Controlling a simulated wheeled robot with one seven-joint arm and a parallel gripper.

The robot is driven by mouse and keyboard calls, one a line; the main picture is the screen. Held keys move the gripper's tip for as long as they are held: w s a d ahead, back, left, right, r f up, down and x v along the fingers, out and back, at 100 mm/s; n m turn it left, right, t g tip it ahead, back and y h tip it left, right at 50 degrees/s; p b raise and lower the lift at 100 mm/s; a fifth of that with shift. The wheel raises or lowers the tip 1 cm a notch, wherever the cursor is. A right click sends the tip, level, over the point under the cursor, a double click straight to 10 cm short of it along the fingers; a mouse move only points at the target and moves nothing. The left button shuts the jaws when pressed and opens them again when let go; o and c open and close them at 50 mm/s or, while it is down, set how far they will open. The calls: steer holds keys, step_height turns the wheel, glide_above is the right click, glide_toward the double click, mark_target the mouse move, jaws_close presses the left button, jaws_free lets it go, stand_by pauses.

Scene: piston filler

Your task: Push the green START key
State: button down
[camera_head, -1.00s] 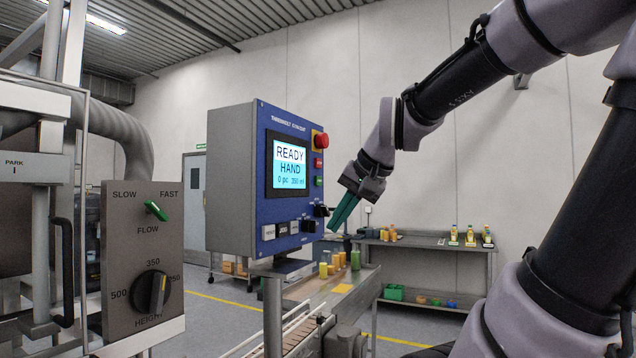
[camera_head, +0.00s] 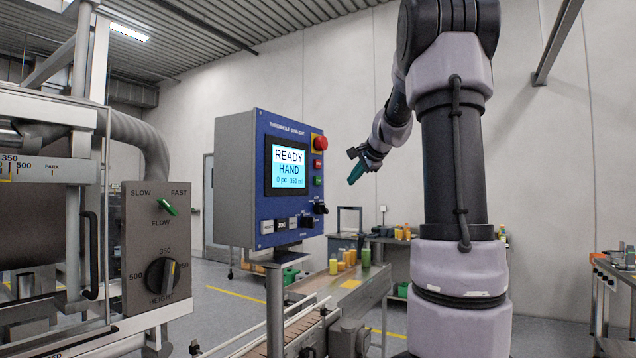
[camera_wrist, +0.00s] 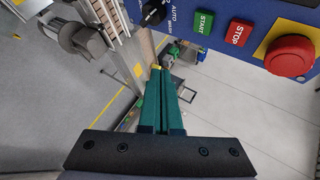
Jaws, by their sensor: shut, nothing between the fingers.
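The green START key (camera_head: 319,181) sits on the blue control panel (camera_head: 262,212), right of the screen and below the red STOP key (camera_head: 320,163). In the wrist view the START key (camera_wrist: 203,23) is at the top, left of the STOP key (camera_wrist: 238,33). My gripper (camera_head: 353,180) is shut and empty, with teal fingers pointing down and left. It stands to the right of the panel, apart from it. In the wrist view its fingertips (camera_wrist: 160,70) are below the START key and do not touch it.
A red emergency button (camera_head: 320,143) sits above the STOP key. Black selector knobs (camera_head: 320,208) stick out below START. The screen (camera_head: 287,165) reads READY, HAND. A conveyor with bottles (camera_head: 349,262) runs below. A steel plate with FLOW and HEIGHT knobs (camera_head: 146,240) stands left.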

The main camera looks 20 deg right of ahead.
mark_target(318, 180)
steer(key=w+a, duration=0.5)
steer(key=w, duration=0.2)
steer(key=shift+a, duration=0.25)
stand_by(2.2)
steer(key=shift+w+a, duration=0.25)
steer(key=shift+w, duration=0.05)
